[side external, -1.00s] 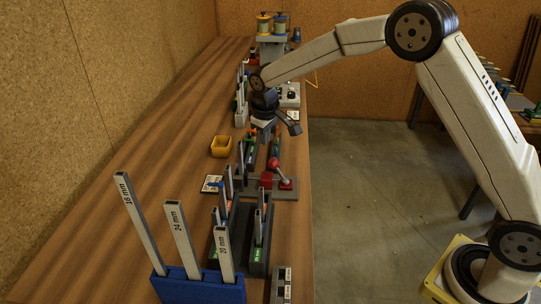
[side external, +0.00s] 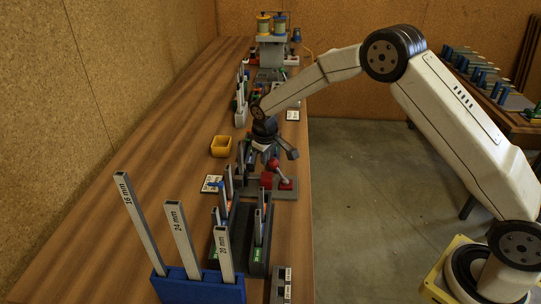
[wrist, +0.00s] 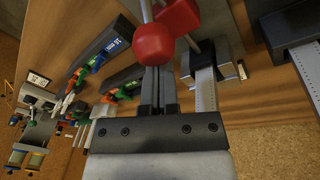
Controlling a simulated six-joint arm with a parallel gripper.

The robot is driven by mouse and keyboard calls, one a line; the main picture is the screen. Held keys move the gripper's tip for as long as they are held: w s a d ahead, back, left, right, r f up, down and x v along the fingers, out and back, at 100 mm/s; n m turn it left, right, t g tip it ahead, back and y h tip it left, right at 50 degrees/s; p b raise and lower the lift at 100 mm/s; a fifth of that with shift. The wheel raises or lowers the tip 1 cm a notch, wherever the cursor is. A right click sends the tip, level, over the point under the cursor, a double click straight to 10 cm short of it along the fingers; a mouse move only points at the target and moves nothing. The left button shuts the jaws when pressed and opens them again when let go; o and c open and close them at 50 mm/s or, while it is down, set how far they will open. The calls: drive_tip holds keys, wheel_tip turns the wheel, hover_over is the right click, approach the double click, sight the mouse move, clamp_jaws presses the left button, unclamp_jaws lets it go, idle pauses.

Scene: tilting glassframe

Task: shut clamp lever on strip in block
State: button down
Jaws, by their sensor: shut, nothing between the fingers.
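The clamp lever is a thin rod with a red ball knob (side external: 273,163). It rises from a red clamp body (side external: 285,184) on a grey base near the table's right edge. In the wrist view the red ball (wrist: 155,43) covers the tips of my gripper (wrist: 158,75), whose fingers are together and empty. In the side view my gripper (side external: 271,153) is just behind the knob; I cannot tell whether they touch. In the wrist view a pale marked strip (wrist: 206,92) sticks out of a dark grey block (wrist: 222,58) right of the ball.
A blue stand (side external: 200,286) with tall labelled strips is at the front. Dark racks (side external: 230,235) with upright strips stand between it and the clamp. A yellow bin (side external: 221,146) is left of my gripper. The table's left side is clear.

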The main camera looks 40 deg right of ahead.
drive_tip(key=shift+s+d+r+t+y, duration=0.4)
drive_tip(key=shift+t+y, duration=0.1)
idle(0.8)
drive_tip(key=shift+s+d, duration=0.1)
drive_tip(key=shift+s+d+r, duration=0.4)
drive_tip(key=shift+s+d, duration=0.25)
drive_tip(key=s+d, duration=0.3)
drive_tip(key=shift+r, duration=0.2)
drive_tip(key=shift+w+r, duration=0.1)
drive_tip(key=shift+r, duration=0.15)
drive_tip(key=shift+a+r, duration=0.1)
drive_tip(key=shift+r, duration=0.5)
